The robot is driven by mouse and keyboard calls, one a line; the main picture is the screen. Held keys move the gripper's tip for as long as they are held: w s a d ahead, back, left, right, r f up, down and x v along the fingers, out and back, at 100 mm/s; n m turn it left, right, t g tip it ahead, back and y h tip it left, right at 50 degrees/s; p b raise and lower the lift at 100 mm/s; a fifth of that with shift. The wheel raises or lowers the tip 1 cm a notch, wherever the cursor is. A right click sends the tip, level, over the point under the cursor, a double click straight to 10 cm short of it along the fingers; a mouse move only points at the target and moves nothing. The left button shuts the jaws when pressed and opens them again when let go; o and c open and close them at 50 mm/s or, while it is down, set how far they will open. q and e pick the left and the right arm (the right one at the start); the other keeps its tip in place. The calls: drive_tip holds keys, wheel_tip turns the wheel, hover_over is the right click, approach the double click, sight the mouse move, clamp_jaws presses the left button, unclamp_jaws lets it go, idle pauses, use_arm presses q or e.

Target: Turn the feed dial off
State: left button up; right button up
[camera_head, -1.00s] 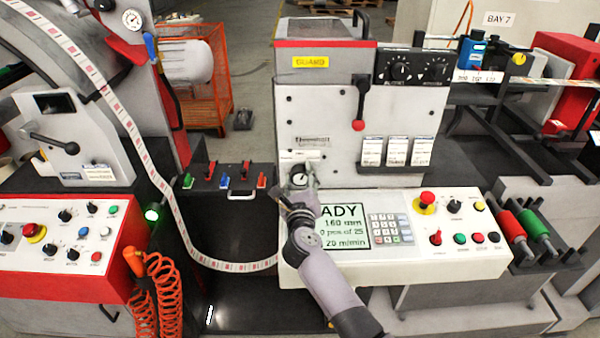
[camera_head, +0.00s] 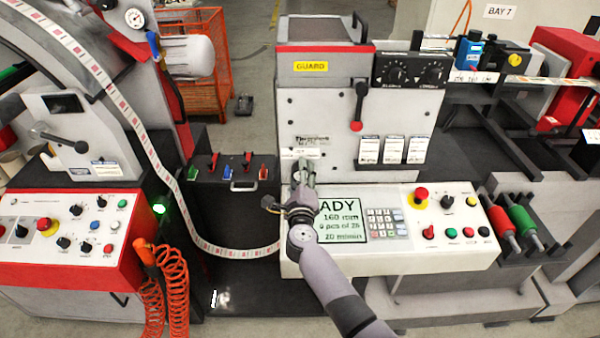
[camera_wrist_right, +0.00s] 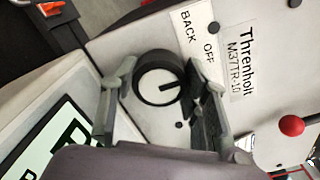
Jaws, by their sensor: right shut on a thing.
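The feed dial (camera_wrist_right: 153,84) is a round black knob with a pale face and a dark pointer mark. In the wrist view the mark points right and slightly up. A white label strip (camera_wrist_right: 198,42) reading BACK and OFF is beside it; the rest of the strip is hidden or out of frame. My right gripper (camera_wrist_right: 160,88) is shut on the dial, one finger on each side. In the head view my right gripper (camera_head: 303,180) reaches up to the panel and partly covers the dial. My left gripper is not in view.
The READY screen (camera_head: 340,220) and keypad (camera_head: 385,222) lie just right of my right arm. A red-knobbed lever (camera_head: 357,110) hangs above right. A label web (camera_head: 150,150) loops down at left. A black toggle box (camera_head: 232,178) stands left of the gripper.

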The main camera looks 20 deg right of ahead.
idle(0.3)
drive_tip(key=o, duration=1.2)
drive_tip(key=v, duration=1.1)
drive_tip(key=shift+s+a, duration=0.15)
drive_tip(key=shift+s, duration=0.35)
